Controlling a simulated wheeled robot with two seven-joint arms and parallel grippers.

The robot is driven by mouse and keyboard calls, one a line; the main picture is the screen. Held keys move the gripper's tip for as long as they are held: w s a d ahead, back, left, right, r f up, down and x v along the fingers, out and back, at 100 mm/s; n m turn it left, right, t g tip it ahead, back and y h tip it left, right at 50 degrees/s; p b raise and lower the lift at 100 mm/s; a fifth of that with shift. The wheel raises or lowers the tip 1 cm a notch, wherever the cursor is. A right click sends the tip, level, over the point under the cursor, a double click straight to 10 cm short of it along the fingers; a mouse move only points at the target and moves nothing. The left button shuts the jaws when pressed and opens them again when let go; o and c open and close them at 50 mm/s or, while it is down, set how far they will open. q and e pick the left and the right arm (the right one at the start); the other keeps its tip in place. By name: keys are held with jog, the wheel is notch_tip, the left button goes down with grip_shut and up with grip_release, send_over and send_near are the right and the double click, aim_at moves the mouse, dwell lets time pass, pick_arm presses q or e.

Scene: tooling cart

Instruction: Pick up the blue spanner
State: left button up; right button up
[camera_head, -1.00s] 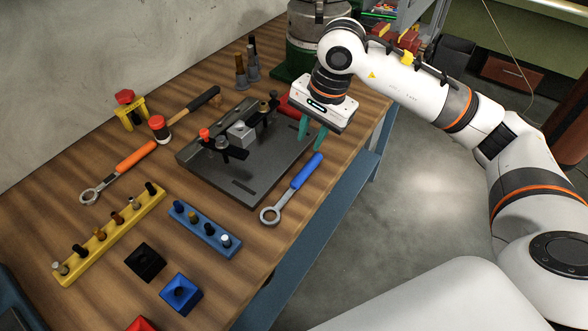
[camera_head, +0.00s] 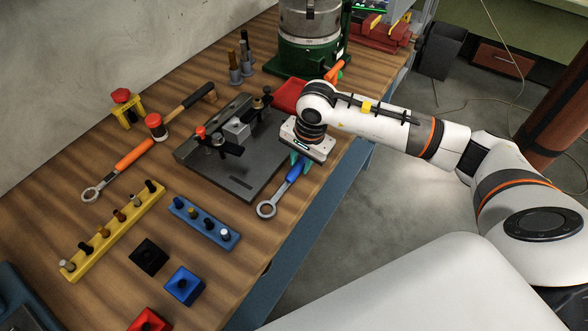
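The blue spanner (camera_head: 267,209) lies near the front edge of the wooden bench top, its metal ring end toward the lower left and its blue handle toward the upper right. My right gripper (camera_head: 300,164) points down over the upper part of the handle. Its green fingers stand apart, one on each side of the handle, and look open; whether they touch it is not clear. The gripper body hides the far end of the handle. My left gripper is out of view.
A dark fixture plate (camera_head: 243,183) with clamps lies just left of the spanner. A blue holder (camera_head: 203,224) with pegs, a yellow peg rack (camera_head: 117,229) and an orange-handled spanner (camera_head: 134,154) lie further left. Free floor lies beyond the bench's right edge.

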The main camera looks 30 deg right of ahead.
jog(key=shift+f, duration=0.1)
jog(key=shift+c, duration=0.4)
grip_shut()
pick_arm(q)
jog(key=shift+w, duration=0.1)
pick_arm(e)
jog(key=shift+w, duration=0.1)
